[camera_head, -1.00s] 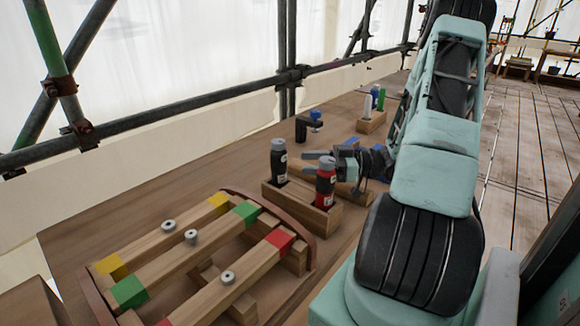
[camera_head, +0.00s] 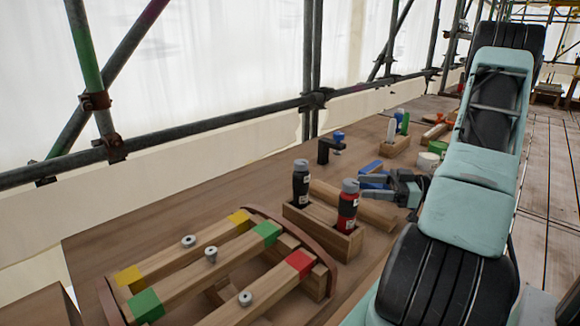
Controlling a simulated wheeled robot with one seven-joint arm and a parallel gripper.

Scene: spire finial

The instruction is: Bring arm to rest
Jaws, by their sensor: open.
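My gripper (camera_head: 368,187) is open, with its grey fingers pointing left over the bench. It is empty as far as I can see. It hangs behind and to the right of the red bottle (camera_head: 348,204), apart from it. My mint-green arm comes down the right side of the view. The red bottle and a black bottle (camera_head: 301,183) stand upright in a wooden holder (camera_head: 322,236). A blue object (camera_head: 373,179) lies partly hidden behind the gripper.
A curved wooden frame with yellow-, green- and red-marked beams (camera_head: 210,256) fills the front. A black clamp with a blue knob (camera_head: 328,148) stands behind. A small wooden rack (camera_head: 393,146) holds tubes. Scaffold poles (camera_head: 310,100) line the left; the plank floor (camera_head: 550,190) at right is open.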

